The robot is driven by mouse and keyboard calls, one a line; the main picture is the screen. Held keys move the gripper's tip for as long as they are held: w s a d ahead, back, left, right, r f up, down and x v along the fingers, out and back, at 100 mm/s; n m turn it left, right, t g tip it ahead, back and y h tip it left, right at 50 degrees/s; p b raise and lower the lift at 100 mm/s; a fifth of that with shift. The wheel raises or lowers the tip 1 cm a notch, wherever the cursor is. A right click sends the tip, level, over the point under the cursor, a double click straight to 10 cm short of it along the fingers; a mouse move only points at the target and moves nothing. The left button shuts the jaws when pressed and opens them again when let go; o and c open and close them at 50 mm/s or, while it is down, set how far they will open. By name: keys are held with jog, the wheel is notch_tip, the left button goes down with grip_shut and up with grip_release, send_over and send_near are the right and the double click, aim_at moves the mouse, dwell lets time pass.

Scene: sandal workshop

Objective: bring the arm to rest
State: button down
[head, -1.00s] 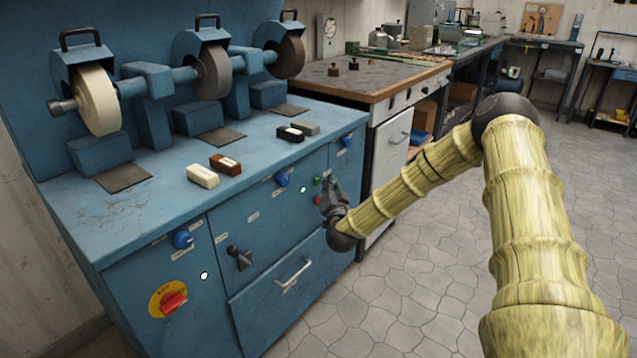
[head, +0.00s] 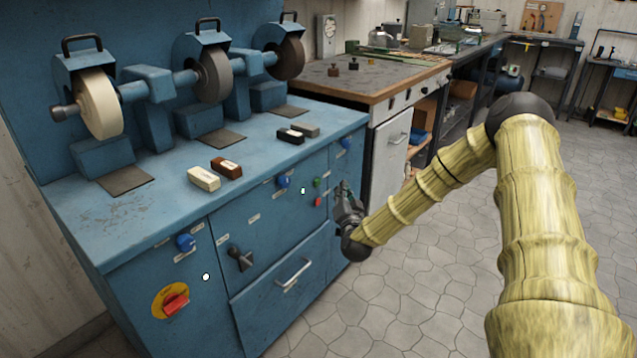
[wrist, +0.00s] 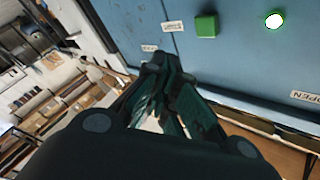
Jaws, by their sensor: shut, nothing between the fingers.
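My gripper (head: 345,197) is in front of the right end of the blue machine cabinet (head: 262,238), close to its front face. Its fingers are together with nothing between them. In the wrist view my gripper (wrist: 165,80) points toward the blue panel (wrist: 240,60), and a green button (wrist: 206,25) and a lit round lamp (wrist: 274,20) show beyond it. In the head view the green button (head: 317,183) and a red button (head: 318,202) are just left of the gripper. I cannot tell whether the fingertips touch the panel.
Grinding and buffing wheels (head: 98,103) stand on the blue bench top. Several polishing bars (head: 204,178) lie there. A red switch (head: 175,304) and drawer handle (head: 293,272) are on the front. A wood-topped bench (head: 375,80) stands behind. The tiled floor (head: 430,270) at right is clear.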

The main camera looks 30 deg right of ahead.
dwell(0.8)
jog(key=s+a+f+n+g+y, duration=0.2)
jog(key=s+a+f+n+y, duration=0.15)
jog(key=a+f, duration=0.55)
jog(key=s+a+f+n+g+y, duration=0.25)
jog(key=s+a+f, duration=0.25)
jog(key=a+f, duration=0.35)
jog(key=s+a+f+n+g+y, duration=0.1)
jog(key=s+a+f+g, duration=0.2)
jog(key=s+a+f, duration=0.45)
jog(key=s+a+f+n+g+y, duration=0.2)
jog(key=s+a+f+g, duration=0.15)
jog(key=s, duration=0.65)
jog(key=s+f+n+g+h, duration=0.15)
jog(key=s+g, duration=0.25)
jog(key=s, duration=0.8)
jog(key=s+f+n+g, duration=0.1)
jog(key=s+f+g, duration=0.15)
jog(key=s, duration=1.05)
notch_tip(320, 180, up, 19)
jog(key=p, duration=1.8)
jog(key=shift+w+a+p, duration=0.2)
jog(key=shift+a+p, duration=0.1)
jog(key=shift+a, duration=0.1)
